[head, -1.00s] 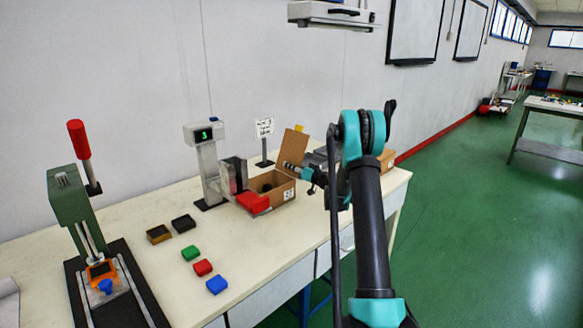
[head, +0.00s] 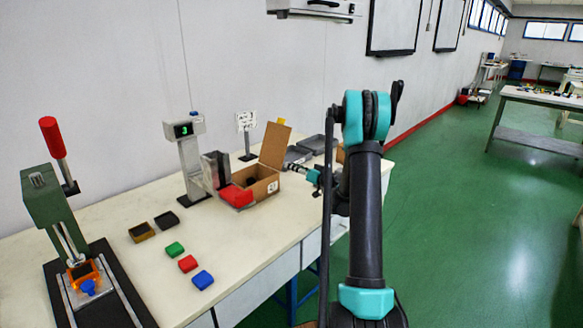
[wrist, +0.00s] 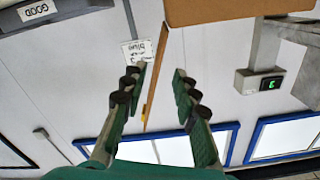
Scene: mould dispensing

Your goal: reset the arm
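My gripper (wrist: 158,74) is open and empty in the wrist view, its two dark fingers apart with the wall and a thin brown strip seen between them. In the head view, my arm reaches over the table's right end. Its teal wrist part is just right of the open cardboard box (head: 266,188), and the fingertips are not clear there. The box has a raised flap (head: 274,147) and a red piece (head: 236,196) at its left front. A brown cardboard surface (wrist: 225,12) crosses the top of the wrist view.
On the table (head: 232,247) are a green press (head: 50,205) with a red handle, a display post (head: 189,160) showing 3, and green (head: 174,248), red (head: 188,263) and blue (head: 203,279) blocks. Grey trays (head: 298,154) are behind the box. Green floor is open at right.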

